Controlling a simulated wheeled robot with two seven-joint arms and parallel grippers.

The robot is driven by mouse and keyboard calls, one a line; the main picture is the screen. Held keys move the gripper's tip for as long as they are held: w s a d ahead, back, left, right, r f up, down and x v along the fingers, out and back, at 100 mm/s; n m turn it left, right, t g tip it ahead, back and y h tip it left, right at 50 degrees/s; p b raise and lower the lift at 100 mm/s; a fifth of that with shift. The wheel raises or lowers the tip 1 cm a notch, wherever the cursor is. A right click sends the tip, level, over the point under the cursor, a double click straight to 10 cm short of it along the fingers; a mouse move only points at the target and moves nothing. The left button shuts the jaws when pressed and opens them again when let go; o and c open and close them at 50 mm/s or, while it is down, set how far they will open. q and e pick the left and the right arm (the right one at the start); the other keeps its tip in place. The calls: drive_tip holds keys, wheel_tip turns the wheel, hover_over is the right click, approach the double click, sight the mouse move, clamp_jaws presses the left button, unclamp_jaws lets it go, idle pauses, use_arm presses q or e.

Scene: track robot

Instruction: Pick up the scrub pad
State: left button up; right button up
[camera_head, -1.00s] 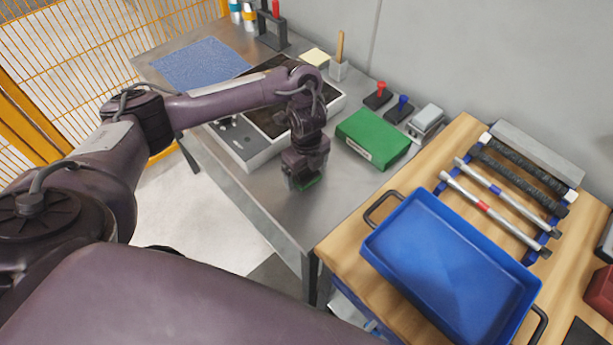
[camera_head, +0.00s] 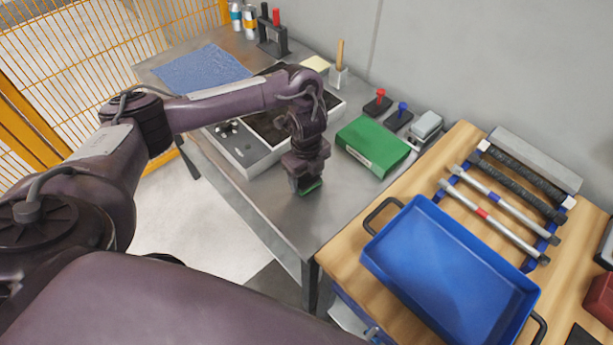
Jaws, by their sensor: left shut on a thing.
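A small green pad (camera_head: 312,188), which I take for the scrub pad, shows at the tips of my left gripper (camera_head: 306,185) over the metal table's front part. The gripper points down and is shut on the pad. Most of the pad is hidden by the jaws, and I cannot tell whether it touches the tabletop. My right gripper is not in view.
A green box (camera_head: 371,145) lies right of the gripper on the metal table (camera_head: 270,205). A grey tray-like unit (camera_head: 243,150) is behind my arm. A blue tray (camera_head: 450,270) stands on the wooden bench at right. Stamps and a cloth lie farther back.

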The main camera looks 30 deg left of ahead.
use_arm(q)
wheel_tip(320, 180, up, 19)
drive_tip(key=p, duration=0.6)
